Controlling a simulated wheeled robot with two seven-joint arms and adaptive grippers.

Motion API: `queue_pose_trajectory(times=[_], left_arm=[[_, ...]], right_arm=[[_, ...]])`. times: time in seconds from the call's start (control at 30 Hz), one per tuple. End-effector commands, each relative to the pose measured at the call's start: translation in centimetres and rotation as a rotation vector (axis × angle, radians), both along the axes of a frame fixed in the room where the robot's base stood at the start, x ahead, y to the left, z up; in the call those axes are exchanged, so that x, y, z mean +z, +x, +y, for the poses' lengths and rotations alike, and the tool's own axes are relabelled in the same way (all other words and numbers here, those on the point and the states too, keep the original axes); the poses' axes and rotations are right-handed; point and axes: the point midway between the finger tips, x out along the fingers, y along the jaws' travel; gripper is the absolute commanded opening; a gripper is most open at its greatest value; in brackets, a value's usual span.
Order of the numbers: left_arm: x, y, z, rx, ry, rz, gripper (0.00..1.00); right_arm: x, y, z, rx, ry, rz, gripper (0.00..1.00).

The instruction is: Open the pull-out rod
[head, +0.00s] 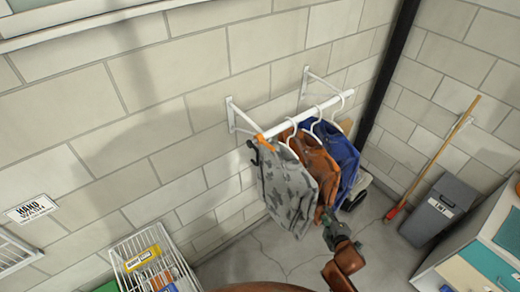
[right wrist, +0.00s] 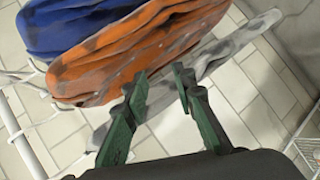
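The white pull-out rod (head: 332,109) sits on wall brackets, with an orange part (head: 264,142) at its near end. A grey patterned garment (head: 286,189), an orange-brown garment (head: 318,160) and a blue garment (head: 341,150) hang from it on white hangers. My right gripper (head: 331,219) is below the rod, by the lower edges of the garments. In the right wrist view its fingers (right wrist: 160,86) are apart with nothing clearly between them; the orange garment (right wrist: 180,55) and grey garment (right wrist: 215,55) lie just beyond the fingertips. My left gripper is not in view.
A white wire basket (head: 150,262) stands at the lower left. A broom (head: 433,160) leans on the right wall near a grey bin (head: 438,210).

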Motion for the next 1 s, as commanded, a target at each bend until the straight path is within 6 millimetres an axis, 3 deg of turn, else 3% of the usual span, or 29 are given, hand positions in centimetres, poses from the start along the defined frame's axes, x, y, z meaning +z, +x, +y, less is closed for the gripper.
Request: queue_pose_trajectory(times=[0.03, 0.2, 0.4, 0.6, 0.7, 0.8, 1.0], left_arm=[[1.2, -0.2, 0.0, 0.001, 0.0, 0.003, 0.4], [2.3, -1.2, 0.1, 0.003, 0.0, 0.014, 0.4], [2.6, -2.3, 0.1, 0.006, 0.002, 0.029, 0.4], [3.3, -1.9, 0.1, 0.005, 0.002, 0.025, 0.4], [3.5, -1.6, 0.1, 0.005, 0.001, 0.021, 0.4], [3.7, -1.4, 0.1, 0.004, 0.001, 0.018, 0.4], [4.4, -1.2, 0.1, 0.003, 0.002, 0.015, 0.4]], right_arm=[[3.6, 0.1, 0.7, 0.026, -0.023, -0.035, 0.25], [11.6, 1.6, 3.8, 0.181, -0.191, -0.185, 0.25], [19.2, 4.1, 10.2, 0.495, -0.584, -0.474, 0.25], [25.7, 3.6, 17.4, 0.806, -1.067, -0.831, 0.25], [27.4, 2.5, 20.0, 0.919, -1.277, -0.986, 0.25], [27.9, 1.7, 21.3, 0.98, -1.4, -1.077, 0.25], [28.2, 2.4, 23.0, 1.003, -1.451, -1.121, 0.25]])
